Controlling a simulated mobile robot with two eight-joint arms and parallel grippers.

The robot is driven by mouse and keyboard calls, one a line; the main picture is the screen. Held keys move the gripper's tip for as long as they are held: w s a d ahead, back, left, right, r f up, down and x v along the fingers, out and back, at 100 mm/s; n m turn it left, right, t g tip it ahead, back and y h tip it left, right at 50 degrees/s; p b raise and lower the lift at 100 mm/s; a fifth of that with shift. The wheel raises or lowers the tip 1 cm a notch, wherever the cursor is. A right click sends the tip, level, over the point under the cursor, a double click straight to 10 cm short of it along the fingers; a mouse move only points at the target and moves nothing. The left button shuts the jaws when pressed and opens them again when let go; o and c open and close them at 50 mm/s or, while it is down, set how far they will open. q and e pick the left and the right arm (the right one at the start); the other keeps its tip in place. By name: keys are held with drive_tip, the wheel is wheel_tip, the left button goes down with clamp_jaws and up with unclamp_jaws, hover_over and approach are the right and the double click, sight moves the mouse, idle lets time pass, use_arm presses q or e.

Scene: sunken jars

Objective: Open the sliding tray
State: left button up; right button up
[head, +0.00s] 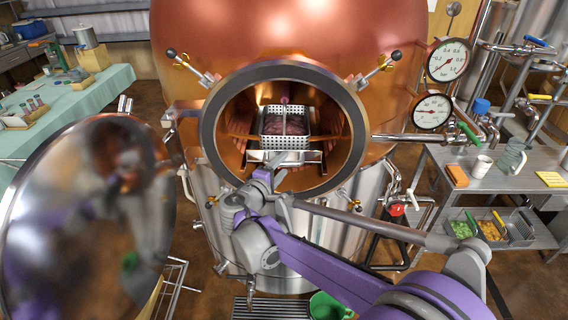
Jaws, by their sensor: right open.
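The sliding tray (273,142) is a perforated metal basket inside the round opening of a large copper vessel (290,30). It holds something dark reddish and has a bar across its top. My right gripper (264,176) is open at the lower rim of the opening, just below and in front of the tray's front edge. Whether it touches the tray cannot be told. My right arm hides part of the lower rim. My left gripper is not in view.
The vessel's round polished door (80,225) stands open at the left. Clamp knobs and pressure gauges (447,60) surround the opening. A metal side table (500,178) with mugs and bins stands at right. A green-covered table (80,105) stands at left. A green bucket (325,306) is below.

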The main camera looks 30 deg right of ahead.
drive_tip(key=shift+x, duration=0.95)
drive_tip(key=shift+c, duration=0.3)
clamp_jaws()
idle(0.5)
